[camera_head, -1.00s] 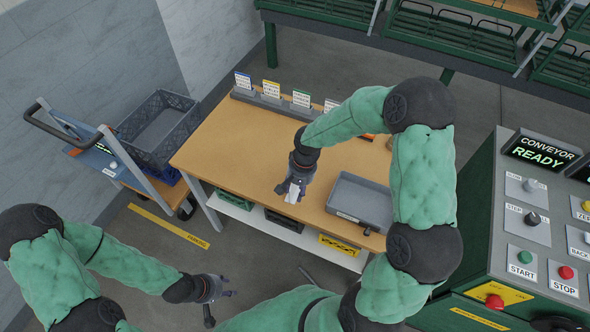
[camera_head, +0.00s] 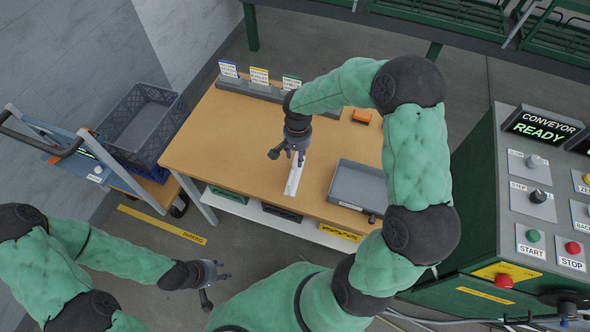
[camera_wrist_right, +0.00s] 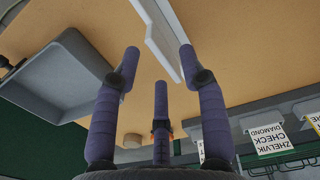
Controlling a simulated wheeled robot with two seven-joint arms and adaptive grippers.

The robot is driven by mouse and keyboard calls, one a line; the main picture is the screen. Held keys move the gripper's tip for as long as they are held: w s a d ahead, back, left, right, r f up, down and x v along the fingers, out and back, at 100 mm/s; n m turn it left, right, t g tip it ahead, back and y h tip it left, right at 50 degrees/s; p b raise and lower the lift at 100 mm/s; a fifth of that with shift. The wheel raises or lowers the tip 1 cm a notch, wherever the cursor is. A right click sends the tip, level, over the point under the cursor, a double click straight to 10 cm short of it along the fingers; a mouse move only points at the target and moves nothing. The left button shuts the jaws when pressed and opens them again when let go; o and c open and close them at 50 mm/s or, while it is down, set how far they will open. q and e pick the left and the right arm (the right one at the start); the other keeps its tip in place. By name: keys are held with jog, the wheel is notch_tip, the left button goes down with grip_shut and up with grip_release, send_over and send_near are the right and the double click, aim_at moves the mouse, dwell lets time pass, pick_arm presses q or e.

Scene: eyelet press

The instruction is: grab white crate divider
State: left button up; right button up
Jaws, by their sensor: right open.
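A white crate divider (camera_head: 294,178), long and thin, is at the front part of the wooden table (camera_head: 228,140). My right gripper (camera_head: 288,153) is open above the table at the divider's far end. In the right wrist view, the divider (camera_wrist_right: 160,38) runs between and beyond two of the three spread fingers of my right gripper (camera_wrist_right: 160,62). I see no finger closed on it, and its far part is cut off by the frame. My left gripper (camera_head: 217,282) is low at the left, away from the table, its fingers apart and empty.
A grey tray (camera_head: 358,187) is on the table right of the divider. A label rack (camera_head: 247,87) lines the back edge, and an orange block (camera_head: 361,116) is at back right. A dark crate (camera_head: 140,125) is on a cart at left. A control panel (camera_head: 540,190) stands at right.

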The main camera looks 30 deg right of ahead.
aim_at(296, 163)
notch_tip(296, 163, down, 5)
jog(key=shift+w+a+r+b, duration=0.1)
jog(key=shift+a+b, duration=0.05)
jog(key=shift+b, duration=0.45)
grip_shut()
jog(key=shift+r, duration=0.1)
